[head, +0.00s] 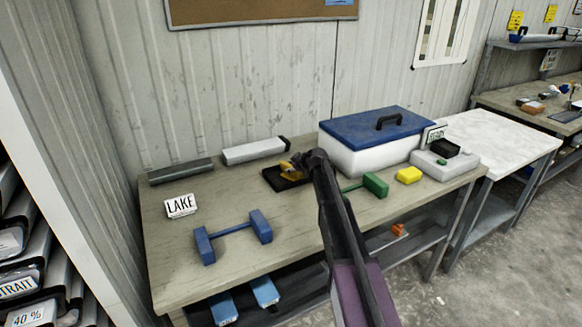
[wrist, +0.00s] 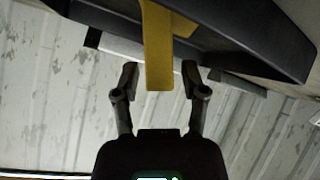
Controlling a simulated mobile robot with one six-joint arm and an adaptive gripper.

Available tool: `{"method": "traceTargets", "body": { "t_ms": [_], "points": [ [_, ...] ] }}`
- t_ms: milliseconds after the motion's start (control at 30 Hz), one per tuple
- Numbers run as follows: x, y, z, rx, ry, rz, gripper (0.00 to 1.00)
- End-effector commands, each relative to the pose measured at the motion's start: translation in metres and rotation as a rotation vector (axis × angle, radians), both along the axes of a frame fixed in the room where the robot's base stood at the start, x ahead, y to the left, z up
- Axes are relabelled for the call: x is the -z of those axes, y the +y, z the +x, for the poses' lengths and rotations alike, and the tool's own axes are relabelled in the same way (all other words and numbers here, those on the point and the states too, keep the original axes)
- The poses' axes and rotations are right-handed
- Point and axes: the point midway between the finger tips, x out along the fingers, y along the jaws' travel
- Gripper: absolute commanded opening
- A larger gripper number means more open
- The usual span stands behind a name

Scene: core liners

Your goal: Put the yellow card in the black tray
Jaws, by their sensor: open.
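The black tray (head: 270,179) sits at the back middle of the workbench. The yellow card (head: 288,168) shows at the tray, partly hidden by my gripper. In the wrist view the tray's dark wall (wrist: 245,35) fills the top, and the card (wrist: 158,60) is a yellow strip crossing its edge. The card's end sticks out past the tray. My gripper (head: 299,160) is at the tray's right side. In the wrist view my gripper (wrist: 161,74) is open, with the card's end between its fingers and a gap on each side.
A blue-lidded white box (head: 350,160) stands right of the tray. A blue dumbbell-shaped piece (head: 233,230) and LAKE sign (head: 180,206) are at left. A white core liner (head: 250,151) lies behind. The bench's front middle is clear.

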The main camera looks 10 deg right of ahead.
Motion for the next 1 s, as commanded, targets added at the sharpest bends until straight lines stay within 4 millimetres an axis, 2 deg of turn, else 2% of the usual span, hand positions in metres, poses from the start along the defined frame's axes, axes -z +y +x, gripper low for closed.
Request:
{"method": "traceTargets", "body": {
  "t_ms": [600,1000],
  "points": [
    [-0.051,-0.027,-0.06,0.0,0.0,0.0,0.56],
    [-0.066,-0.036,-0.081,-0.001,0.0,0.001,0.56]
  ]
}}
